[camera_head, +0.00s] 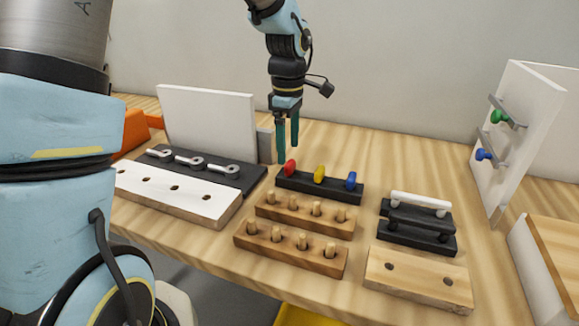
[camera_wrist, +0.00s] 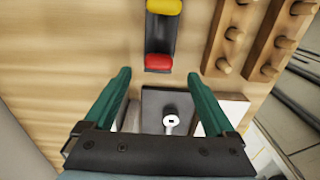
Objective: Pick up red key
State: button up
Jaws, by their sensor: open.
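The red key (camera_head: 290,168) stands at the left end of a black holder (camera_head: 331,190), beside a yellow key (camera_head: 319,172) and a blue key (camera_head: 351,181). In the wrist view the red key (camera_wrist: 158,62) shows just ahead of the fingertips, midway between them, with the yellow key (camera_wrist: 164,6) beyond it. My gripper (camera_head: 288,145) is open and empty, pointing down, and appears above and slightly behind the red key in the head view. Its green fingers (camera_wrist: 163,80) also show in the wrist view. Nothing touches the red key that I can see.
Two wooden peg racks (camera_head: 290,249) lie in front of the key holder. A dark tray with wrenches (camera_head: 195,163) and a white board with holes (camera_head: 176,190) lie to the left. Black and white handles (camera_head: 420,205) lie to the right. An upright white panel (camera_head: 520,125) stands at far right.

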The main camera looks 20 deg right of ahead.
aim_at(290, 161)
jog(key=shift+d+f+p, duration=0.2)
jog(key=shift+f+p, duration=0.9)
jog(key=shift+f, duration=1.6)
grip_shut()
notch_tip(290, 161, up, 10)
jog(key=b, duration=0.2)
jog(key=shift+b, duration=0.3)
